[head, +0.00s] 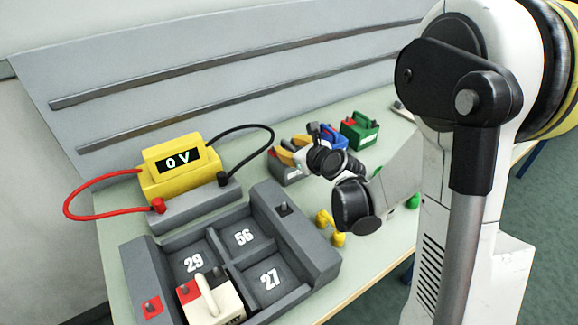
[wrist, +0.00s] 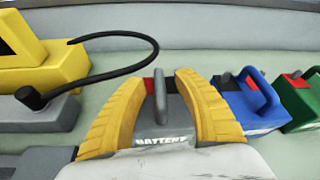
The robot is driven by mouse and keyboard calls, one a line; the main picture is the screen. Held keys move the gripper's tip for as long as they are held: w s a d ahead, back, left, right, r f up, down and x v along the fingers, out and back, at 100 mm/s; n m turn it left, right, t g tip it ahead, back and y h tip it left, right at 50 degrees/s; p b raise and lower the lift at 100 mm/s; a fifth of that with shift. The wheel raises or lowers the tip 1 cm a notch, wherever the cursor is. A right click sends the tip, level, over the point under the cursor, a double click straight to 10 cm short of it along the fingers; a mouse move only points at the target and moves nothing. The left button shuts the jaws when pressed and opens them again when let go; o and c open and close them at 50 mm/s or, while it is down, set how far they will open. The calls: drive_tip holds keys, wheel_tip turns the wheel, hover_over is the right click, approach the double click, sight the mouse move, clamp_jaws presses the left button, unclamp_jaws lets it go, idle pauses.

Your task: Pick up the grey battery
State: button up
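The grey battery (head: 288,177) stands on the table right of the voltmeter, partly hidden by my arm. In the wrist view the grey battery (wrist: 160,130) is straight ahead, with its upright handle, a red patch on top and lettering on its front. My gripper (head: 292,150) is over it. In the wrist view the two yellow fingers of my gripper (wrist: 160,75) are spread, one on each side of the handle. Gaps show between the fingers and the handle. I cannot tell whether the fingers touch the battery's sides.
A blue battery (head: 333,137) and a green battery (head: 360,131) stand close to the right. A yellow voltmeter (head: 180,168) reading 0 V, with red and black cables, stands left. A grey tray (head: 308,243) in front has numbered compartments and holds a white battery (head: 212,299).

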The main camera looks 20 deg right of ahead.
drive_tip(key=shift+r, duration=0.1)
clamp_jaws()
